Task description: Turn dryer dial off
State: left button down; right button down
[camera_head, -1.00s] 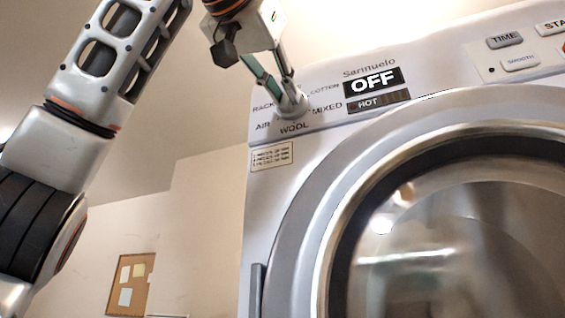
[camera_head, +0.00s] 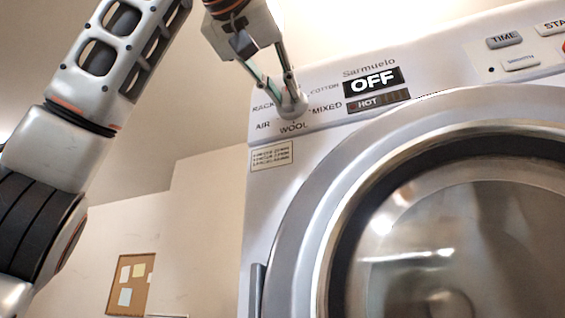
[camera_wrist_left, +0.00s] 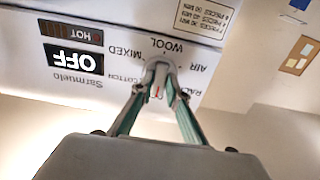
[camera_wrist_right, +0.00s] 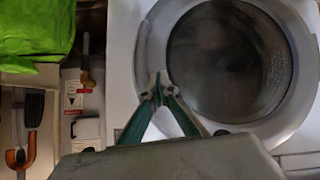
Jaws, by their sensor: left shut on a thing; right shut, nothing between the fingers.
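The dryer (camera_head: 262,195) fills the right of the head view. Its dial (camera_head: 293,103) sits at the upper left of its panel, ringed by labels such as AIR, WOOL, MIXED and COTTON. The display (camera_head: 374,81) reads OFF, with HOT below it. My left gripper (camera_head: 290,92) is shut on the dial; in the left wrist view the fingertips hold both sides of the dial (camera_wrist_left: 158,72), which has a red mark. My right gripper (camera_wrist_right: 160,93) shows only in the right wrist view, shut and empty in front of the round dryer door (camera_wrist_right: 228,62).
The TIME button (camera_head: 504,40) and other buttons lie at the panel's right. A corkboard (camera_head: 131,284) hangs on the wall at lower left. The right wrist view shows green cloth (camera_wrist_right: 36,28) and a white container (camera_wrist_right: 84,100) beside the dryer.

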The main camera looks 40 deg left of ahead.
pick_arm(q)
jog(key=c, duration=2)
grip_release()
jog(key=shift+o, duration=0.2)
